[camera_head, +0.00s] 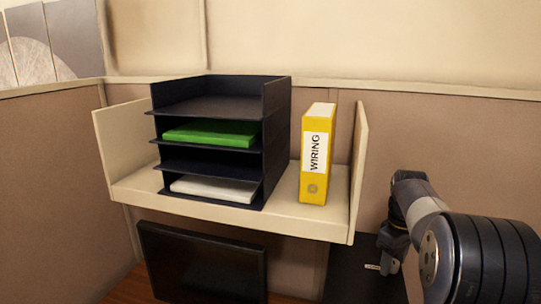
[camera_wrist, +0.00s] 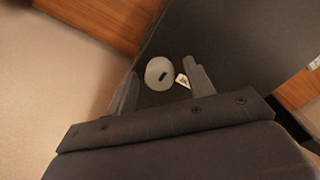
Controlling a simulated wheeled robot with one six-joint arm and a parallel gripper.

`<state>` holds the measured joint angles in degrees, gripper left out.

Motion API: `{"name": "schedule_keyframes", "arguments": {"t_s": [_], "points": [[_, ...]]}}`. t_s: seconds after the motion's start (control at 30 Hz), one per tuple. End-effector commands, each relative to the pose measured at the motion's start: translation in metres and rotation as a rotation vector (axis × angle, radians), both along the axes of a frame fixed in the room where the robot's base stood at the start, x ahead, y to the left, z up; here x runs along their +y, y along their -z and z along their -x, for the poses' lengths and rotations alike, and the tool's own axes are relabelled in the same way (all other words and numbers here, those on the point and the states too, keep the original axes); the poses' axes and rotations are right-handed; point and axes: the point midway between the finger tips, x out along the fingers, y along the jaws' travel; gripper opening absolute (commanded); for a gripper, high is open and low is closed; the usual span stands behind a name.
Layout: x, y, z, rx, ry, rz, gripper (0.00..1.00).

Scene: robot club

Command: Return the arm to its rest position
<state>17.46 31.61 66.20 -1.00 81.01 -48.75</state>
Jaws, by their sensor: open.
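My arm shows at the right of the head view, bent at a dark joint, with its far part pointing down. My gripper (camera_wrist: 160,88) shows in the wrist view with its two grey fingers apart and nothing between them. Beyond the fingers lies a dark flat surface (camera_wrist: 230,40) with a round whitish piece with a dark slot (camera_wrist: 159,74) on it. A small pale tag (camera_wrist: 183,80) shows beside the right finger. In the head view the fingers cannot be made out clearly.
A cream shelf (camera_head: 230,213) holds a dark letter tray (camera_head: 277,130) with green (camera_head: 212,133) and white (camera_head: 215,189) stacks, and a yellow WIRING binder (camera_head: 318,160). A dark monitor (camera_head: 205,262) stands below. Partition walls (camera_head: 440,150) close the back. Air right of the shelf holds my arm.

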Motion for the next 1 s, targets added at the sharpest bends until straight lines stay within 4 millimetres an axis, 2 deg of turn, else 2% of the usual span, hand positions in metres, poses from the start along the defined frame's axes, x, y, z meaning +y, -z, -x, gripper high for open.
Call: {"name": "schedule_keyframes", "arguments": {"t_s": [0.27, 0.4, 0.83, 1.0], "points": [[0.0, 0.0, 0.0, 0.0, -0.159, 0.0, 0.5], [0.0, -0.01, 0.0, -0.001, -0.157, 0.0, 0.5], [0.0, -0.013, 0.0, -0.001, -0.153, 0.0, 0.5], [0.004, -0.022, 0.002, -0.022, -0.14, 0.001, 0.5]]}}
